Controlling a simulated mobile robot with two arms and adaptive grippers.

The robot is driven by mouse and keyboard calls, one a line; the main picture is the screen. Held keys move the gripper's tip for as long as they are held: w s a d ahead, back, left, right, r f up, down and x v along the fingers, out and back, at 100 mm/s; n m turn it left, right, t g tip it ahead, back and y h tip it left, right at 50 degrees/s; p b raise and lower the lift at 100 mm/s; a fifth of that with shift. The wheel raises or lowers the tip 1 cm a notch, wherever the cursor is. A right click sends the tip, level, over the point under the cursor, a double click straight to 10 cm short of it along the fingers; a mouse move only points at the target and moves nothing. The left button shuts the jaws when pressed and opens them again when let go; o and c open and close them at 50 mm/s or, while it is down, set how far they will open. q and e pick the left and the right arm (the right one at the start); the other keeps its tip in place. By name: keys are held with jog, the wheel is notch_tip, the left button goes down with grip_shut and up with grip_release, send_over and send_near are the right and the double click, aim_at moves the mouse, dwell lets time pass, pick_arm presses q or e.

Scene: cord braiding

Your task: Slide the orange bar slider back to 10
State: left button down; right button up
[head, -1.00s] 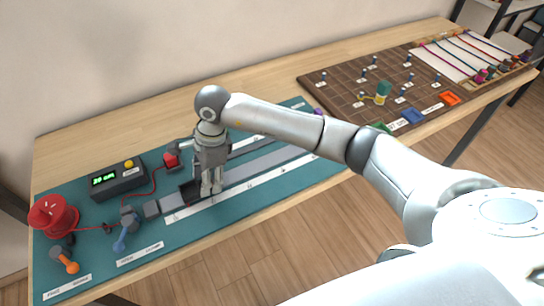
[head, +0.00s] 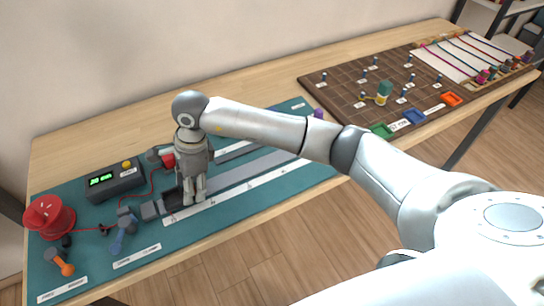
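My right gripper (head: 194,195) points down over the front rail (head: 250,177) on the teal mat, its arm coming in from the right. Its two fingertips show with a narrow gap, and I cannot tell whether they are closed on something. A dark carriage (head: 172,199) on that rail sits at the fingers' left side, close to the grey end block (head: 149,210). No orange bar shows clearly; the gripper may hide it. The white scale strip (head: 240,191) runs along the rail's front, its numbers too small to read. My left gripper is not in view.
A red spool (head: 49,216), a black box with a green display (head: 115,181), a blue-handled lever (head: 119,241) and an orange-knobbed lever (head: 64,265) stand left. A red part (head: 168,160) sits behind the gripper. A brown peg board (head: 350,90) lies right. The rail right of the gripper is clear.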

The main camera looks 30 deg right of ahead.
jog(key=shift+f, duration=0.15)
jog(key=shift+p+v, duration=0.4)
jog(key=shift+v, duration=0.4)
jog(key=shift+a+r+p, duration=0.15)
jog(key=shift+r+p, duration=1.05)
jog(key=shift+r, duration=1.7)
